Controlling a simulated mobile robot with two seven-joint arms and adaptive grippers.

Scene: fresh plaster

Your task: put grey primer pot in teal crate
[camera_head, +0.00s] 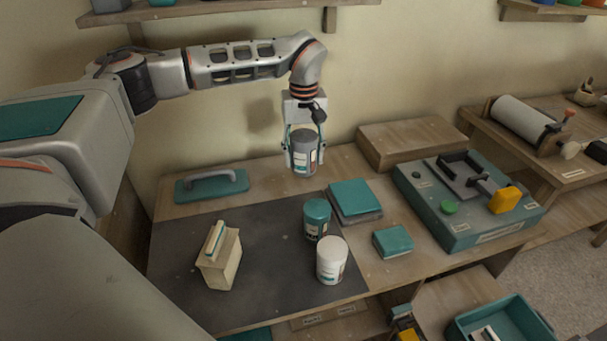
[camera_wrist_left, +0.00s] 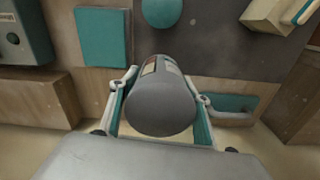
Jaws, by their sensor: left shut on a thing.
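The grey primer pot (camera_head: 305,153) is held upright above the back of the bench, with its label facing the front. My left gripper (camera_head: 303,150) is shut on it, one finger on each side. In the left wrist view the pot (camera_wrist_left: 160,105) fills the middle between the teal-padded fingers of the gripper (camera_wrist_left: 160,110). A teal crate (camera_head: 503,320) stands low at the bottom right of the head view, partly cut off by the frame, with something pale inside. My right gripper does not clearly show.
A teal pot (camera_head: 316,217) and a white pot (camera_head: 331,261) stand on the dark mat (camera_head: 270,270). A shelf (camera_head: 220,8) hangs above.

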